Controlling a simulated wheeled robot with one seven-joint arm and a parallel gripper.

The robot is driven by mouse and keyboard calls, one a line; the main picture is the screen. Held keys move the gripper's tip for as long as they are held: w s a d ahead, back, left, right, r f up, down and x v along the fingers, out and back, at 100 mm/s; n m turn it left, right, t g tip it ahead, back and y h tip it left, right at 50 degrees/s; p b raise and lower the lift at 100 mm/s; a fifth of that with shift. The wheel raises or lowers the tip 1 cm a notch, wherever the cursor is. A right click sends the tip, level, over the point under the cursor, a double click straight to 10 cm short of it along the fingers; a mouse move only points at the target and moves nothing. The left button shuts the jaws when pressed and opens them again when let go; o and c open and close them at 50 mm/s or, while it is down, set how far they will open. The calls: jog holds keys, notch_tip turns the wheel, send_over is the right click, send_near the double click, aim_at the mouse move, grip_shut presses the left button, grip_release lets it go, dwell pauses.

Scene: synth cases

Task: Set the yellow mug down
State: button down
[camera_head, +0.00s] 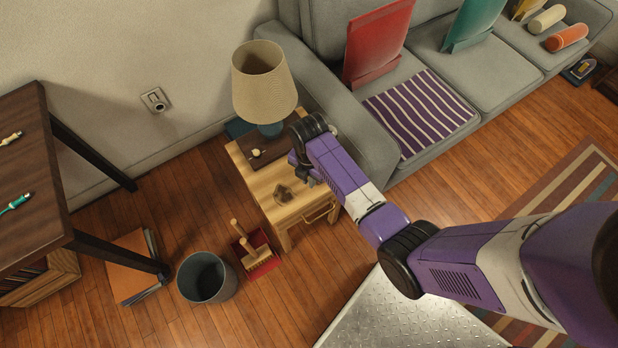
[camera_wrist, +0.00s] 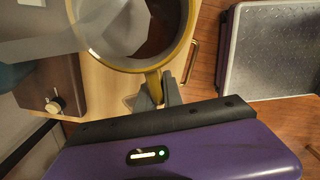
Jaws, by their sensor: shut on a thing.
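The yellow mug (camera_wrist: 160,63) shows from above in the wrist view, with a yellow rim and a greyish inside, cut off by the top edge. My gripper (camera_wrist: 155,92) is shut on its handle, at the near side of the rim. In the head view my gripper (camera_head: 305,172) is over the small wooden side table (camera_head: 258,178); I cannot make out the mug there. The table also shows below the mug in the wrist view (camera_wrist: 108,92). I cannot tell whether the mug touches the tabletop.
A lamp (camera_head: 264,85) and a dark brown box with a knob (camera_head: 262,150) stand at the table's back; the box is left of the mug in the wrist view (camera_wrist: 50,80). A small dark shape (camera_head: 284,194) marks the tabletop's front. A sofa (camera_head: 345,110) stands close right.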

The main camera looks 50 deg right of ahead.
jog(key=shift+f, duration=0.3)
jog(key=c, duration=1.4)
grip_release()
jog(key=shift+r+p, duration=0.35)
jog(key=shift+r, duration=3.6)
